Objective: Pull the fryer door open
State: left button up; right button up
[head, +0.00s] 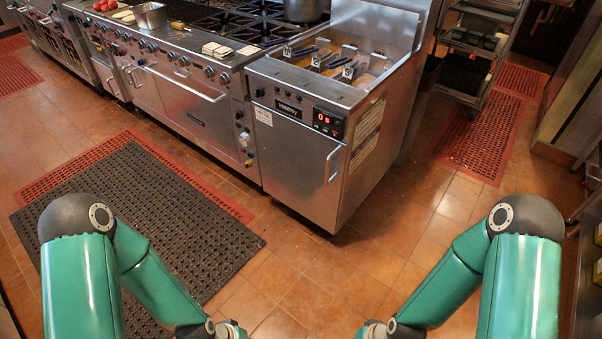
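The fryer (365,108) stands right of the range, a steel cabinet with baskets on top. Its front door (290,160) looks closed and has a vertical handle (332,165) near its right edge. A red display (328,122) above the handle reads 0s. My two green arms come in at the bottom left and bottom right. Only the wrist ends of the left arm (230,329) and right arm (373,329) show at the bottom edge, well short of the door. Both grippers' fingers are below the picture.
A long range (185,95) with an oven door handle runs left from the fryer. A black mat (130,225) lies over a red mat on the tiles. A wheeled rack (478,50) stands back right. The tiled floor (325,270) before the fryer is clear.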

aim_at(302, 167)
jog(key=u, duration=0.15)
jog(key=i, duration=0.9)
jog(key=z, duration=0.1)
